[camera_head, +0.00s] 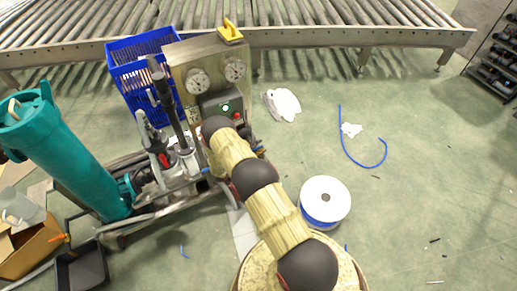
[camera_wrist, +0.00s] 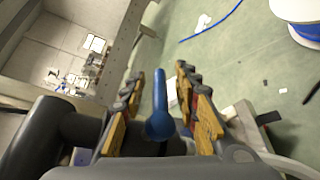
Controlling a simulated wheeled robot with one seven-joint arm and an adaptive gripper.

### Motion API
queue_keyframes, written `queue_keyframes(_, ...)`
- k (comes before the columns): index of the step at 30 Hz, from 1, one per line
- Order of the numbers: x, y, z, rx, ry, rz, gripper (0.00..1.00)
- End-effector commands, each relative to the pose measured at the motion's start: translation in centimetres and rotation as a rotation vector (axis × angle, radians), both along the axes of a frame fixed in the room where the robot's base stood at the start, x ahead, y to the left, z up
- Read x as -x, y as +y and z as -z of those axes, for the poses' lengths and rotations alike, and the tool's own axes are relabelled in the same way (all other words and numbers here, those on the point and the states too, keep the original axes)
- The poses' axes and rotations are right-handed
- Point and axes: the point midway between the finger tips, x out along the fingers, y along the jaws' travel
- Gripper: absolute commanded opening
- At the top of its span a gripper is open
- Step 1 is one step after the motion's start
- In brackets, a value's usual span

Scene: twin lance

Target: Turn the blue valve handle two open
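The blue valve handle (camera_wrist: 160,105) shows in the wrist view as a smooth blue bar with a rounded near end. It lies lengthwise between the two yellow-and-black fingers of my gripper (camera_wrist: 157,76). The fingers stand apart, with a gap visible on each side of the handle. I cannot tell whether either finger touches it. In the head view my own arm reaches to the pump rig and hides the gripper and most of the valve area.
The rig carries a gauge panel (camera_head: 213,67) with a yellow-handled part on top. A teal cylinder (camera_head: 62,150) stands left, and a blue crate (camera_head: 140,62) behind. A white spool (camera_head: 325,201) is on the floor at right. A dark cylindrical part (camera_wrist: 55,135) is close left of my fingers.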

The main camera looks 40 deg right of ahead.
Motion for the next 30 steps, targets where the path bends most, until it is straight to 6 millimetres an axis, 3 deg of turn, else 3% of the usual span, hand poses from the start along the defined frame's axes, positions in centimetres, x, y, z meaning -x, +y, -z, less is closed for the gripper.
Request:
queue_keyframes(4, 0.01, 0.03, -0.01, 0.000, 0.000, 0.000, 0.30)
queue_keyframes(20, 0.02, 0.05, 0.00, 0.000, 0.000, 0.000, 0.00)
queue_keyframes(30, 0.04, 0.06, 0.02, -0.001, 0.001, 0.000, 0.00)
